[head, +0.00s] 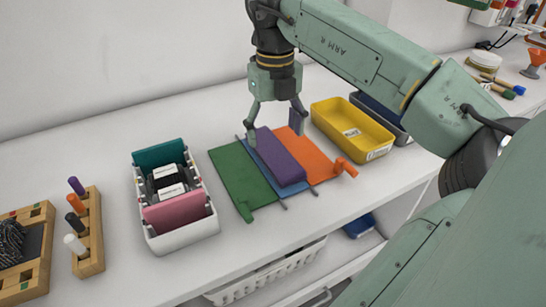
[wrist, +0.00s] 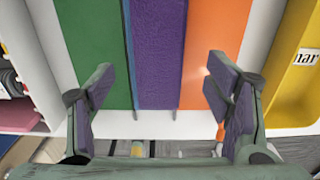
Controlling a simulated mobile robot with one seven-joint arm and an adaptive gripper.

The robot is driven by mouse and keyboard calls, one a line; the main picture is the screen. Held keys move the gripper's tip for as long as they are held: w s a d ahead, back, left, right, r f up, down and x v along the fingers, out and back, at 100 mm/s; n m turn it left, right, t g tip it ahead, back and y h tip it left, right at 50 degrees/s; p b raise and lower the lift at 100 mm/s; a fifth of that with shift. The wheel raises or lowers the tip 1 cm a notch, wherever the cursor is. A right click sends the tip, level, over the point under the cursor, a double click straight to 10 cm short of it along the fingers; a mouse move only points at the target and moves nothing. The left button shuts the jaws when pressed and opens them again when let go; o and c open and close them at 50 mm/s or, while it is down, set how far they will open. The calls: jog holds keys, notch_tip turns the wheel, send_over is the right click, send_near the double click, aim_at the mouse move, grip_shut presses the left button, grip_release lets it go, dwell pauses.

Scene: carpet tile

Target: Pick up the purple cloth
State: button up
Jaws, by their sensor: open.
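The purple cloth (head: 279,156) is a long folded piece lying on the blue middle strip of a flat mat, between a green panel (head: 239,177) and an orange panel (head: 302,150). In the wrist view the purple cloth (wrist: 158,50) runs up the middle of the picture. My gripper (head: 273,132) is open above the far part of the cloth in the head view. In the wrist view my gripper's fingers (wrist: 160,92) stand wide apart, one over the green side and one over the orange side, with nothing between them. The gap to the cloth is hard to judge.
A white bin (head: 183,237) with teal and pink items stands to the left. A yellow tray (head: 352,131) stands to the right, with a dark tray behind it. Wooden holders (head: 88,235) are at far left. A white basket (head: 265,283) sits below the table's front edge.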

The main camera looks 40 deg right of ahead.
aim_at(274, 150)
jog(key=f+b, duration=0.2)
jog(key=f, duration=0.1)
jog(key=f+b, duration=0.1)
jog(key=f, duration=0.1)
jog(key=shift+w, duration=0.25)
jog(key=shift+r, duration=0.1)
jog(key=shift+c, duration=0.4)
jog(key=c, duration=1.2)
jog(key=shift+r, duration=0.1)
